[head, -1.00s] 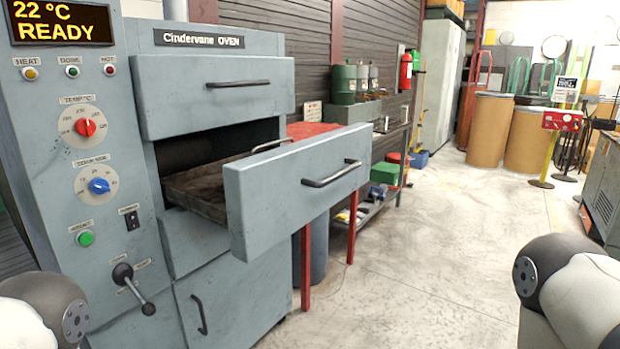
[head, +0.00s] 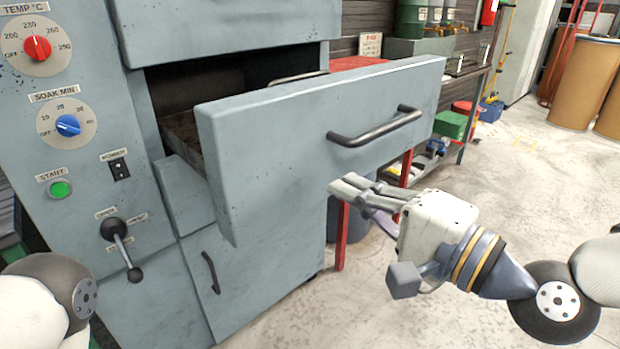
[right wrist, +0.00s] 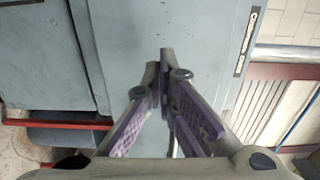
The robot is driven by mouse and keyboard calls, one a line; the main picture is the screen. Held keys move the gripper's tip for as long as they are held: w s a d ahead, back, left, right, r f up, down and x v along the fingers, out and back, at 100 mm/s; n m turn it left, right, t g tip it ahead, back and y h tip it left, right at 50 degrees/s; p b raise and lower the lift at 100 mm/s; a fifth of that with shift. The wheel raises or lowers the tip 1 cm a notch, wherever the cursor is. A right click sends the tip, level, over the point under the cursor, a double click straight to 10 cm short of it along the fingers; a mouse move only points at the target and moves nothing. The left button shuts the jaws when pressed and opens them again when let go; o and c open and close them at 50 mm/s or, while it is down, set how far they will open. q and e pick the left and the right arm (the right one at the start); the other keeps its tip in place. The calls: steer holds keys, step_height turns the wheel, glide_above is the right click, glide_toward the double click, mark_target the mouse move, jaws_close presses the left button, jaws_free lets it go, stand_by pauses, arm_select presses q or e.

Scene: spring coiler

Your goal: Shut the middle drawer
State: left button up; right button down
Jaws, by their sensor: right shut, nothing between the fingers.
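The middle drawer (head: 300,130) of the grey oven stands pulled well out, with its dark opening and part of its tray showing behind the front. Its dark bar handle (head: 376,127) runs across the front. My right gripper (head: 342,187) is shut and empty, just in front of the drawer front and below the handle. I cannot tell whether the fingertips touch it. In the right wrist view the closed fingers (right wrist: 163,62) point toward grey oven panels. My left gripper is out of view.
The control panel with red dial (head: 37,48), blue dial (head: 68,125) and a lever (head: 115,230) is left of the drawer. A lower door (head: 255,260) is shut. A red table (head: 357,64) stands behind the drawer.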

mark_target(298, 163)
steer(key=x, duration=0.6)
steer(key=shift+w+a, duration=0.15)
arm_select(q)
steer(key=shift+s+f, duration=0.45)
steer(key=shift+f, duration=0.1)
arm_select(e)
steer(key=shift+w+a, duration=0.35)
steer(key=shift+w, duration=0.1)
